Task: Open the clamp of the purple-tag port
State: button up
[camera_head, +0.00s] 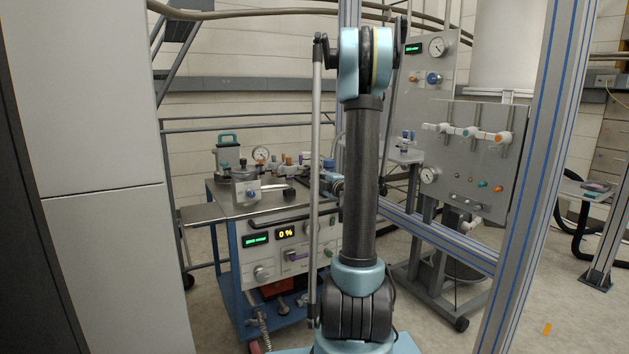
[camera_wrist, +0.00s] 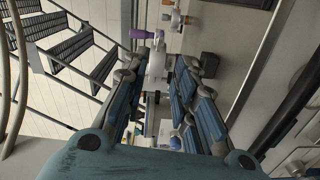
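In the wrist view my gripper (camera_wrist: 158,68) is open, with its two blue-padded fingers apart. A pale fitting (camera_wrist: 156,62) shows between the fingertips. I cannot tell whether either finger touches it. A purple piece (camera_wrist: 141,34) sticks out to the left just beyond the fingertips, beside the pale fitting. It may be the purple tag, but the clamp itself is too small to make out. In the head view my gripper (camera_head: 331,182) is at the right end of the blue cart's top, partly hidden behind my arm.
An orange-tipped fitting (camera_wrist: 184,19) lies beyond the fingers. The blue cart (camera_head: 234,285) carries a gauge (camera_head: 261,154) and a teal-handled vessel (camera_head: 229,152). A grey valve panel (camera_head: 470,150) stands at the right. A metal frame post (camera_head: 535,170) is in front of it.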

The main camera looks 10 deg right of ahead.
aim_at(300, 164)
jog(key=shift+c, duration=0.3)
jog(key=w+d+r+m+g+y, duration=0.2)
jog(key=d+r+m+y, duration=0.25)
jog(key=m, duration=0.95)
jog(key=x, duration=1.7)
jog(key=shift+f, duration=0.15)
grip_shut()
